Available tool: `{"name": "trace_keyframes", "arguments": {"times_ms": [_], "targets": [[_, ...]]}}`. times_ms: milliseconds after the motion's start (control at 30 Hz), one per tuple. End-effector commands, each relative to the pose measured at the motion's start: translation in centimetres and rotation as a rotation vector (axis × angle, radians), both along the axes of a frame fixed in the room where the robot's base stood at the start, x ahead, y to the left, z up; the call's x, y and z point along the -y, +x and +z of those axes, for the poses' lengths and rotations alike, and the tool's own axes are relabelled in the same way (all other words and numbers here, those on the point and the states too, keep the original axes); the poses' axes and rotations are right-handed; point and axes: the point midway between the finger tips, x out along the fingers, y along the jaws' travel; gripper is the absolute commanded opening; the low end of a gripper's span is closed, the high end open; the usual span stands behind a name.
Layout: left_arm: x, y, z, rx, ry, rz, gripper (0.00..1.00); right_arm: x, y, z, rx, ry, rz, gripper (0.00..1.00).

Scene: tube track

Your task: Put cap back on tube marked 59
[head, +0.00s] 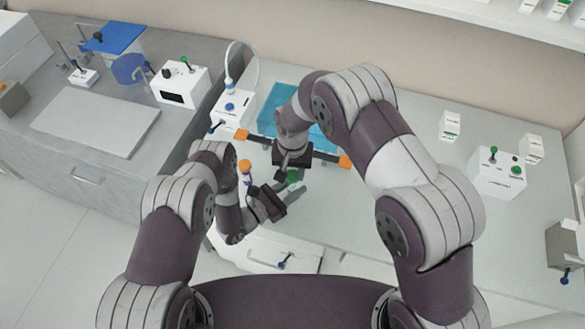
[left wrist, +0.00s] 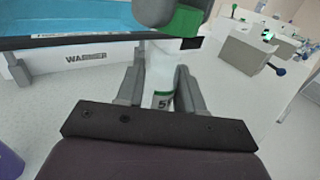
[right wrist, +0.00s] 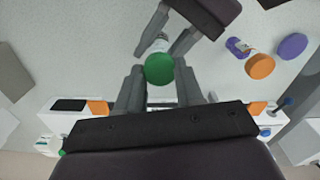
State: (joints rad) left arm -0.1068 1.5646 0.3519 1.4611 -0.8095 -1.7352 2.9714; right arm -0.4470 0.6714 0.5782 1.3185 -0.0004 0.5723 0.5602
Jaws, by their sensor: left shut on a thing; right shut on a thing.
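The tube (left wrist: 161,101) is white with a green band and a partly hidden label on which I can read a "5". My left gripper (left wrist: 160,85) is shut on it; in the head view this gripper (head: 282,195) is low in the middle. The green cap (right wrist: 159,68) is between the fingers of my right gripper (right wrist: 160,85), which is shut on it. In the head view the cap (head: 293,176) shows just beyond the left gripper. In the left wrist view the cap (left wrist: 180,22) is close to the tube's top; I cannot tell whether they touch.
Boxes (head: 450,126) and a control unit (head: 497,174) stand at right.

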Motion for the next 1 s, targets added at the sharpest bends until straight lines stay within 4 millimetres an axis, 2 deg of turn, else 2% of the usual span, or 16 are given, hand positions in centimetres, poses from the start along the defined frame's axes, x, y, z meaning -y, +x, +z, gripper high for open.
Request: {"name": "trace_keyframes", "arguments": {"times_ms": [300,633,1000], "targets": [[0.0,0.0,0.0,0.0,0.0,0.0,0.0,0.0,0.0,-0.1,-0.001,0.0,0.0,0.09],[0.0,0.0,0.0,0.0,0.0,0.0,0.0,0.0,0.0,-1.8,-0.001,-0.001,0.001,0.09],[0.0,0.0,0.0,0.0,0.0,0.0,0.0,0.0,0.0,-1.8,-0.001,-0.001,0.001,0.09]]}}
